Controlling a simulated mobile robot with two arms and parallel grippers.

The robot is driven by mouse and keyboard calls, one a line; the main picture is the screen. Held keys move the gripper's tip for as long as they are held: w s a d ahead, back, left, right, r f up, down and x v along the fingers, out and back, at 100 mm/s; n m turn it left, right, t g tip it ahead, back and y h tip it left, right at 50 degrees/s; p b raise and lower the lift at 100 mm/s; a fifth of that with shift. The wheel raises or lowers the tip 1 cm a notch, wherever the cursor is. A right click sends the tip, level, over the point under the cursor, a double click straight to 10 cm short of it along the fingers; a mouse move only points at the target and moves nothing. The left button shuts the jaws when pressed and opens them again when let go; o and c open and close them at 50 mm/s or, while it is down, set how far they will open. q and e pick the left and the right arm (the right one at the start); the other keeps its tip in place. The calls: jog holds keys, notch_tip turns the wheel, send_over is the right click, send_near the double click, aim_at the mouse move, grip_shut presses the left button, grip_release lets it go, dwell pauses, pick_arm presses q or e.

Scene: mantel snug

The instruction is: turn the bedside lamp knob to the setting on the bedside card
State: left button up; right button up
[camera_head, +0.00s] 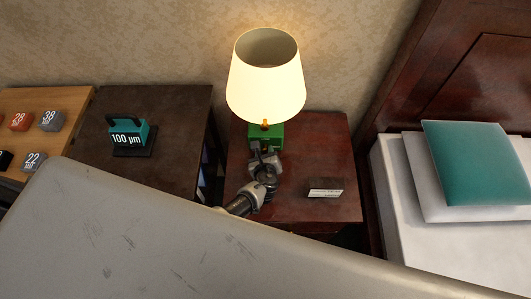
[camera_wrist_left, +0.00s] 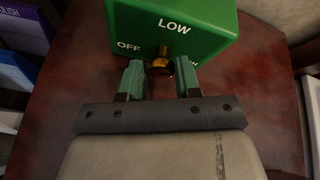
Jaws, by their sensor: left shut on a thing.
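The bedside lamp has a glowing cream shade (camera_head: 266,82) and a green base (camera_head: 275,130) on the dark red nightstand (camera_head: 325,135). In the left wrist view the green base (camera_wrist_left: 200,15) shows the labels OFF and LOW, and a third label partly hidden at right. The brass knob (camera_wrist_left: 158,66) points up, towards LOW. My left gripper (camera_head: 263,152) is at the front of the base; in the wrist view its fingers (camera_wrist_left: 160,78) are either side of the knob, shut on it. The bedside card (camera_head: 326,188) stands at the nightstand's front right; its text is too small to read.
A dark table to the left holds a teal block marked 100 µm (camera_head: 129,134). A wooden table (camera_head: 60,97) with numbered blocks stands further left. A bed with a teal pillow (camera_head: 475,160) is at right. The nightstand's right side is mostly clear.

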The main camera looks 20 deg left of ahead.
pick_arm(q)
jog(key=shift+s, duration=0.1)
jog(key=o, duration=0.9)
jog(key=shift+o, duration=0.2)
jog(key=p+v, duration=0.2)
jog(key=v, duration=0.8)
jog(key=shift+s+r, duration=0.15)
jog(key=shift+s, duration=0.15)
